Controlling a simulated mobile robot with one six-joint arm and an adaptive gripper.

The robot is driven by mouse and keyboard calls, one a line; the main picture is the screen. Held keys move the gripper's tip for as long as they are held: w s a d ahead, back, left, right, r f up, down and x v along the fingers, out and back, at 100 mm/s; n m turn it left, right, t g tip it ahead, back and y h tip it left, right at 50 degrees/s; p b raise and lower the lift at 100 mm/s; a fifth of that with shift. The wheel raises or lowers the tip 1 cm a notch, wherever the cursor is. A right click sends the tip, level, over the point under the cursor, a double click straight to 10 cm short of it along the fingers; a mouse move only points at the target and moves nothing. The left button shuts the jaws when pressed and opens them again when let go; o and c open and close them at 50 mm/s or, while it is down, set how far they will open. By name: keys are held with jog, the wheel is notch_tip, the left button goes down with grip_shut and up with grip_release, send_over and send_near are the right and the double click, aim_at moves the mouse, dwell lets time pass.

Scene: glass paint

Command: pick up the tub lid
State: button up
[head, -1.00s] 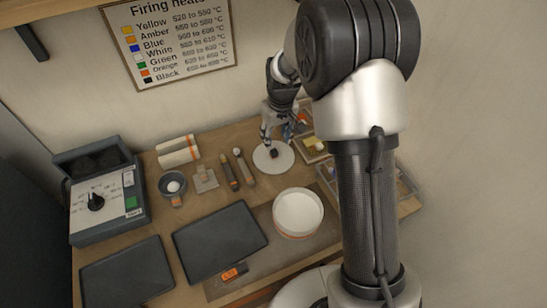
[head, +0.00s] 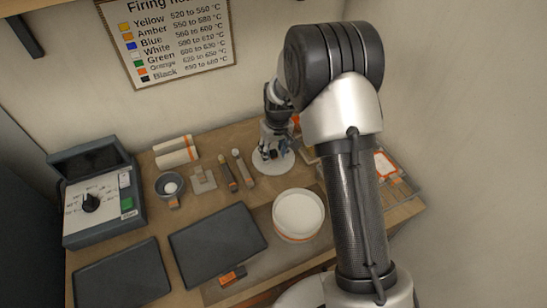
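The tub lid (head: 267,168) is a flat white disc with a small dark knob at its middle. It appears to lie flat on the wooden bench, behind the round white tub (head: 299,211). My gripper (head: 272,153) points down over the lid, with its fingertips at the knob. The fingers largely hide the knob, and I cannot tell whether they are closed on it. The white tub has an orange band and stands open in front of the lid.
Dark flat trays (head: 218,244) lie at the front. A control box (head: 98,200) stands at the left. A grey bowl (head: 170,187) and several tools (head: 227,172) lie left of the lid. A rack (head: 402,187) is at the right, partly behind my arm.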

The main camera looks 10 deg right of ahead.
grip_shut()
dwell(0.3)
